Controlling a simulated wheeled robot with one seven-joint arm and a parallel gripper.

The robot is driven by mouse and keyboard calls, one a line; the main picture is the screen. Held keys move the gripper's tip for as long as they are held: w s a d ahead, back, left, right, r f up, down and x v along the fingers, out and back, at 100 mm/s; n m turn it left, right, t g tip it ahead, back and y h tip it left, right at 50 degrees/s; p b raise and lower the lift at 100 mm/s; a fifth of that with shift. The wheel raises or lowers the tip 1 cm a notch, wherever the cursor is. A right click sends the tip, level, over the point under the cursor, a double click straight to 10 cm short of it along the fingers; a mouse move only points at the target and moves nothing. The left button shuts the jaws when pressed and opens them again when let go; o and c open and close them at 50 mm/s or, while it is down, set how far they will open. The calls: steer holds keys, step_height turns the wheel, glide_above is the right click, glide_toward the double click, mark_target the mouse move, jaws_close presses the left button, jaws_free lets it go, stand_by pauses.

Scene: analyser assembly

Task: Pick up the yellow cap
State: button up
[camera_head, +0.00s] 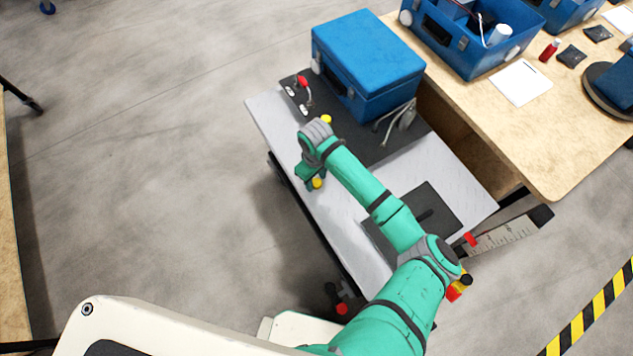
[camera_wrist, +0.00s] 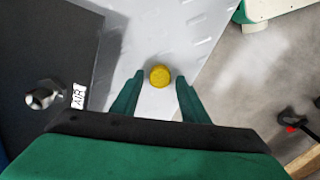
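The yellow cap (camera_wrist: 160,76) is small and round and sits on the light grey textured top of the cart, seen from above in the wrist view. In the head view a yellow piece (camera_head: 317,183), which appears to be this cap, shows at the cart's left edge beside my gripper (camera_head: 308,174). In the wrist view my gripper (camera_wrist: 160,78) is open, with one green fingertip on each side of the cap and a gap on both sides. Nothing is held. I cannot tell the fingertips' height above the surface.
A dark panel (camera_wrist: 60,40) with a metal fitting (camera_wrist: 40,97) and an AIR label lies left of the cap. The cart's edge is close on the right. A blue case (camera_head: 368,62) and another yellow piece (camera_head: 326,119) are farther back on the cart.

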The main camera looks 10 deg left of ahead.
steer(key=c, duration=0.7)
steer(key=shift+c, duration=0.2)
steer(key=shift+r, duration=0.15)
